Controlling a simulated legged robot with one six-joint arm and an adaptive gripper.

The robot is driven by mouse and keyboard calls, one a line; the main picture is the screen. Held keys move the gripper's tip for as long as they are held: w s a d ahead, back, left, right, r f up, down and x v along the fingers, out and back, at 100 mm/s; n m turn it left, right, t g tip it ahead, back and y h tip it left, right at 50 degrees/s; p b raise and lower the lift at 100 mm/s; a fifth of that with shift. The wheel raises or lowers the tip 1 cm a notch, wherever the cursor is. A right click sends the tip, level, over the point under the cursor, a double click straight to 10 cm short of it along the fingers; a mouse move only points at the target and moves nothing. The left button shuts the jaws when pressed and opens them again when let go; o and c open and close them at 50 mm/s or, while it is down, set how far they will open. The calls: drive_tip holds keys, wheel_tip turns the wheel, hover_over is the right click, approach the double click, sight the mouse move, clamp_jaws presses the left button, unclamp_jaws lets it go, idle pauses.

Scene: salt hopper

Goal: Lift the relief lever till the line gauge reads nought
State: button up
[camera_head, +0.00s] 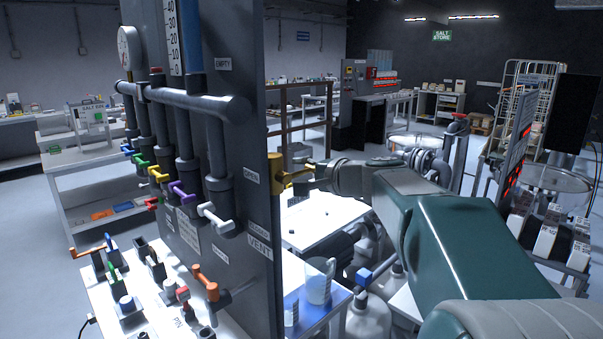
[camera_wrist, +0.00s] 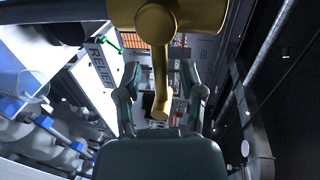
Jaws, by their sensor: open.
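The brass relief lever (camera_head: 293,174) sticks out from the right edge of the dark panel (camera_head: 233,120), at the end of my arm. In the wrist view, the lever (camera_wrist: 161,95) runs from its thick brass body down between the fingers of my gripper (camera_wrist: 160,75). The fingers are open, one on each side of it, with gaps showing. A plate beside it (camera_wrist: 101,66) seems to read RELIEF. A round white gauge (camera_head: 127,47) stands above the pipes at upper left, seen at a slant; its needle and reading are too small to tell. In the head view my gripper (camera_head: 302,178) is small and partly unclear.
Several coloured valve handles (camera_head: 180,190) line the panel's left face. An orange-handled valve (camera_head: 206,284) sits low on the panel, above a white bench (camera_head: 100,292). A clear jug (camera_head: 318,280) stands below my arm. A wire rack trolley (camera_head: 528,90) stands at right.

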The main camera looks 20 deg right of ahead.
clamp_jaws()
drive_tip(key=n, duration=0.1)
drive_tip(key=r+n, duration=0.1)
drive_tip(key=n+h, duration=0.1)
drive_tip(key=shift+s+a+r+n, duration=0.1)
drive_tip(key=shift+a+r+n, duration=0.05)
drive_tip(key=shift+r+n, duration=0.15)
